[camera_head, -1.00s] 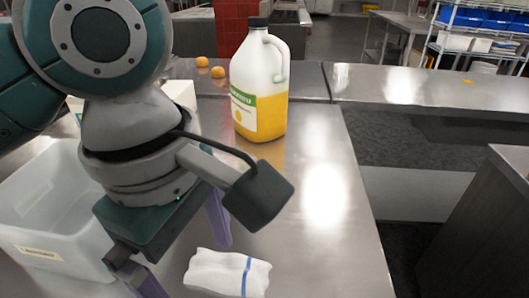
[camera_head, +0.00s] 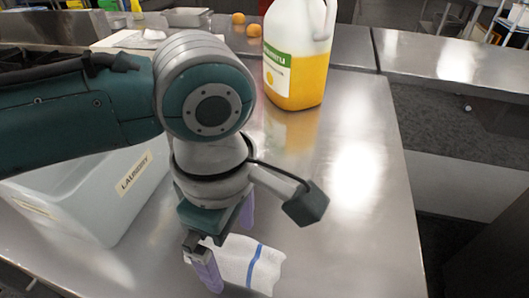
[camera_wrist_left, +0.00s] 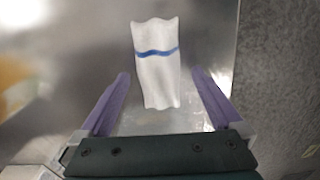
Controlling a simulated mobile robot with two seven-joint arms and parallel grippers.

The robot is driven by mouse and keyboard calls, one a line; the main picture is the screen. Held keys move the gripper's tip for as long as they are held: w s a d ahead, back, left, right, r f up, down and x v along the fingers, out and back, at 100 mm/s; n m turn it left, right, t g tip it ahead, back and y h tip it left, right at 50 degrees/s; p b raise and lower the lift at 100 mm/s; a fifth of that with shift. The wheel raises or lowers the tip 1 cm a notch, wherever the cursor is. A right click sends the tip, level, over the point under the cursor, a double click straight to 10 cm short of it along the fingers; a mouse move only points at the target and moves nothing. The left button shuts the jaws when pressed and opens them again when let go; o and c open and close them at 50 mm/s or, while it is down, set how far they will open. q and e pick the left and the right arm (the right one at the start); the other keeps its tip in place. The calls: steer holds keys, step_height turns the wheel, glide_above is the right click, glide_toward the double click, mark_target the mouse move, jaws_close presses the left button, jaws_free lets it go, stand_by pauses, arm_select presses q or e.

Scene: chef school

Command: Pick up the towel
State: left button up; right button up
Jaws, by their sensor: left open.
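The towel (camera_head: 238,262) is white with a blue stripe and lies on the metal counter near its front. It also shows in the left wrist view (camera_wrist_left: 156,75), its near end between the two purple fingers. My left gripper (camera_head: 228,242) is open above the towel, pointing down, with a finger on either side and clear gaps to the cloth. The arm and the gripper hide part of the towel in the head view. My right gripper is not in view.
A translucent bin (camera_head: 95,200) labelled laundry stands left of the towel. A large jug of orange juice (camera_head: 297,75) stands behind, with two orange fruits (camera_head: 254,30) farther back. The counter (camera_head: 350,215) right of the towel is clear.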

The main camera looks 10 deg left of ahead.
arm_select(q)
steer(key=shift+f, duration=0.25)
steer(key=c, duration=1.4)
steer(key=shift+o, duration=0.2)
step_height(320, 180, up, 14)
steer(key=p, duration=0.3)
step_height(320, 180, up, 6)
steer(key=p, duration=0.3)
glide_above(233, 247)
steer(key=shift+r, duration=0.1)
